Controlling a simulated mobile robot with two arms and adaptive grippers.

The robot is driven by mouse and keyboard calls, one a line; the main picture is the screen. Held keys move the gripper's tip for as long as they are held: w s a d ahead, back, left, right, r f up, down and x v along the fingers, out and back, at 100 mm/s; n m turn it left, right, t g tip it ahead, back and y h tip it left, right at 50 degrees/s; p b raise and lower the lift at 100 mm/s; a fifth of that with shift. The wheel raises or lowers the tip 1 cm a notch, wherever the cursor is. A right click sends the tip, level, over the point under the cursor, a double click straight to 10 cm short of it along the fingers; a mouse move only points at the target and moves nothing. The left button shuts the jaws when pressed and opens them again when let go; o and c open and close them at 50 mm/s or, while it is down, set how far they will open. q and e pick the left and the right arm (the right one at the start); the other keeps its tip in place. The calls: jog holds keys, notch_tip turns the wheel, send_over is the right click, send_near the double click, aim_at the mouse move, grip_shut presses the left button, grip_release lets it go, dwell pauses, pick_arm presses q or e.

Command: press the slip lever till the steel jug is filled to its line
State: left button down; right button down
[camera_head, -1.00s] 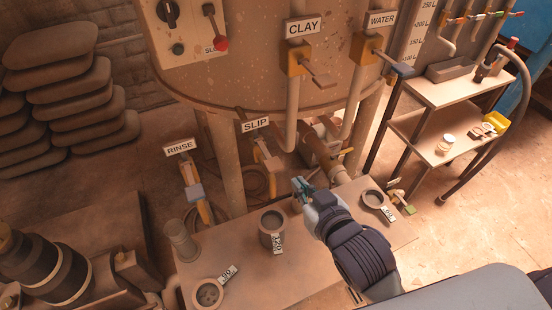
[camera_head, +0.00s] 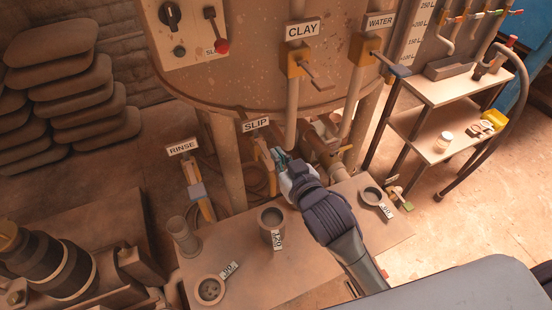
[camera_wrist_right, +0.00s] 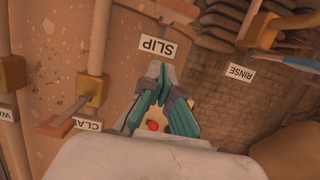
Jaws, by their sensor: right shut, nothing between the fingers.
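The slip lever, on the orange slip valve (camera_head: 262,148) under the SLIP sign (camera_head: 256,125), is mostly hidden behind my right gripper (camera_head: 278,154). The right gripper is shut and empty, its tips close to the lever; I cannot tell if they touch it. In the right wrist view the shut fingers (camera_wrist_right: 164,72) point at the upside-down SLIP sign (camera_wrist_right: 159,48). A grey jug (camera_head: 270,218) with a number tag stands on the bench below the slip valve; which vessel is the steel jug is unclear, and its line and fill level cannot be made out. My left gripper is not in view.
The bench (camera_head: 245,262) also holds tagged vessels at front left (camera_head: 209,289) and right (camera_head: 371,196). The rinse valve (camera_head: 195,188) is to the left; the clay valve (camera_head: 295,62) and water valve (camera_head: 364,47) are higher at right. A shelf cart (camera_head: 455,88) stands at right.

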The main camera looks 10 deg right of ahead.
aim_at(267, 154)
jog(key=shift+x, duration=1)
notch_tip(267, 154, down, 3)
jog(key=shift+r+p, duration=0.1)
jog(key=shift+p, duration=0.3)
jog(key=shift+s+f, duration=0.2)
jog(key=shift+f, duration=0.4)
jog(key=shift+w, duration=0.1)
jog(key=shift+f, duration=0.1)
